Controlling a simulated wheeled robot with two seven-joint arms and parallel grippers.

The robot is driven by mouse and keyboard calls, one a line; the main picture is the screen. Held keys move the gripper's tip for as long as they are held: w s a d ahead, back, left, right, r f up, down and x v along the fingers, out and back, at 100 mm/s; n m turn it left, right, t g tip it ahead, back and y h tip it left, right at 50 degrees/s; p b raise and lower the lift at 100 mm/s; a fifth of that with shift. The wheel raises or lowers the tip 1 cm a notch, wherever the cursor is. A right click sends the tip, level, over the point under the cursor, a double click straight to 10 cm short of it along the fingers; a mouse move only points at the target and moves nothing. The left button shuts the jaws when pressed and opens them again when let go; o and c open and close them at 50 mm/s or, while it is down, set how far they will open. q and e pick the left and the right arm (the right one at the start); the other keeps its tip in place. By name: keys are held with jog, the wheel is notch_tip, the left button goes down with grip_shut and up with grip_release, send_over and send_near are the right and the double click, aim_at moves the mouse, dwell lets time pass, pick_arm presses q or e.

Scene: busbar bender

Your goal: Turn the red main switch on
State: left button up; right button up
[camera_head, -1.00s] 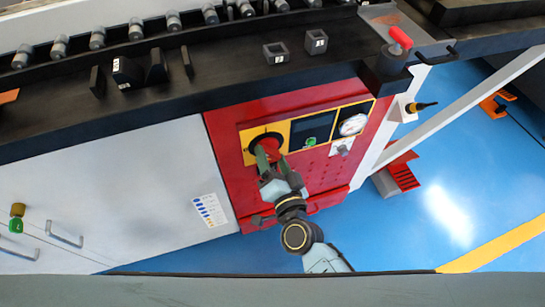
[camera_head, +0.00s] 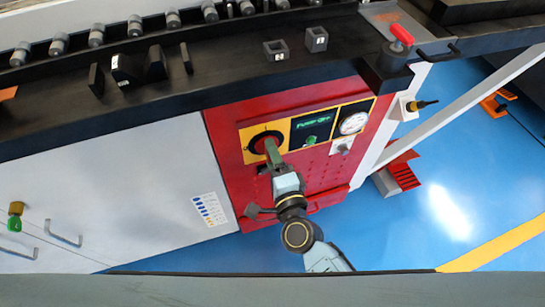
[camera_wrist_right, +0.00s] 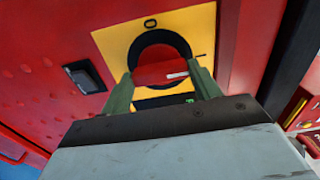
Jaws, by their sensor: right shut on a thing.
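The red main switch (camera_wrist_right: 160,72) is a red knob in a black ring on a yellow plate (camera_wrist_right: 107,42). In the head view the yellow plate (camera_head: 247,133) is on the red panel, and my gripper covers part of the switch (camera_head: 262,143). My right gripper (camera_head: 271,148) has its green fingers at the knob. In the right wrist view the right gripper (camera_wrist_right: 160,88) has one finger on each side of the knob, shut on it. A white mark on the knob lies roughly level there. The display (camera_head: 312,127) beside the switch shows green text. My left gripper is not in view.
A round gauge (camera_head: 353,123) sits right of the display. A black bench (camera_head: 200,85) with rollers and blocks overhangs the panel. A white cabinet (camera_head: 130,190) with handles stands left. Blue floor (camera_head: 440,200) is open at the right.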

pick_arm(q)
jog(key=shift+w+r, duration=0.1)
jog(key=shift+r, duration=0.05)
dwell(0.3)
pick_arm(e)
jog(key=o, duration=0.8)
jog(key=shift+c, duration=0.2)
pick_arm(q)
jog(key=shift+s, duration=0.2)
pick_arm(e)
jog(key=shift+o, duration=1.1)
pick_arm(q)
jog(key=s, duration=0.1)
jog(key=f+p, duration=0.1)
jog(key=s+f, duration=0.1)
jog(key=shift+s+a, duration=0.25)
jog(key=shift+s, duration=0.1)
pick_arm(e)
jog(key=v, duration=1.3)
jog(key=shift+s, duration=0.2)
jog(key=shift+d, duration=0.1)
